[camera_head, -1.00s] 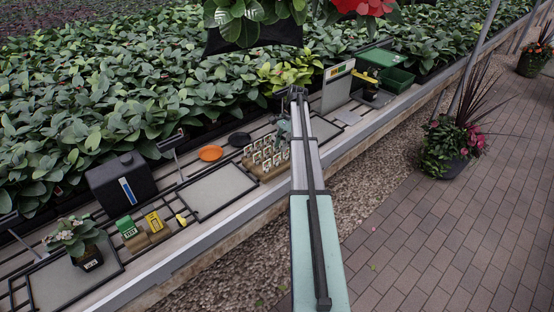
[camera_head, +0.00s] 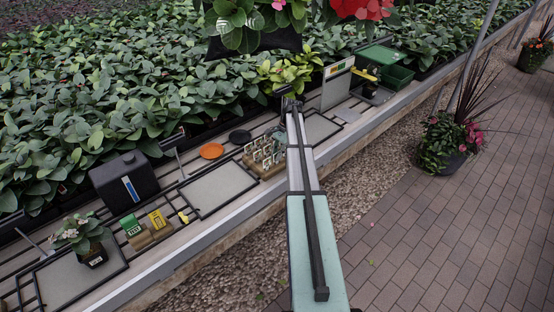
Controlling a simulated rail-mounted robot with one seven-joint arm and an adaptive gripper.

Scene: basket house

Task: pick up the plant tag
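Several small white plant tags (camera_head: 262,149) stand upright in rows in a tan wooden rack (camera_head: 271,171) on the bench, left of my arm. I cannot tell one tag from another at this size. The end part of my arm, with my gripper (camera_head: 280,138), hangs behind the long arm link at the rack's right side. It is small and partly hidden. I cannot make out its fingers, whether it touches a tag, or whether it holds anything.
An orange dish (camera_head: 212,151) and a black dish (camera_head: 240,137) lie behind the rack. A grey mat (camera_head: 220,187) lies to its left. A black box (camera_head: 124,181), green and yellow packets (camera_head: 144,222) and a potted plant (camera_head: 92,252) stand farther left. A green crate (camera_head: 397,77) stands right.

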